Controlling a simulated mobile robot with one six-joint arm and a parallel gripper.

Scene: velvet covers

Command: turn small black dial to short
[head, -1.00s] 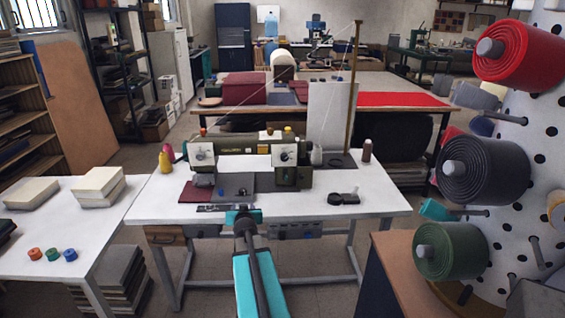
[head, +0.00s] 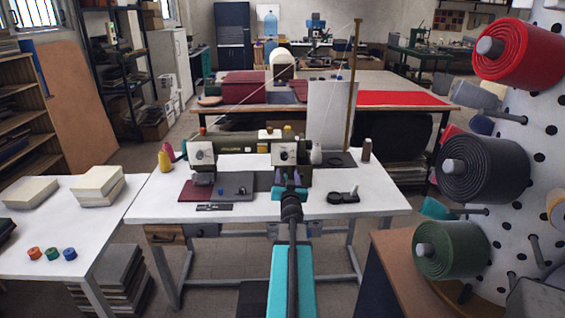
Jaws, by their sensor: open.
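A sewing machine (head: 235,152) stands on a white table. Its right white faceplate (head: 280,149) carries a small dark round part (head: 285,156), which looks like the small black dial. Its marking and any "short" label are too small to read. My gripper (head: 290,179) is just below this faceplate in the picture, its two bluish fingers pointing up and apart. It looks empty, and the picture does not show contact with the dial. My gripper and arm hide part of the machine's lower right front.
The white table (head: 160,207) also holds a black round-ended tool (head: 343,196), a dark red cover (head: 195,190) and spools. A pegboard with large rolls (head: 484,167) stands close on the right. A side table with stacked books (head: 98,184) is on the left.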

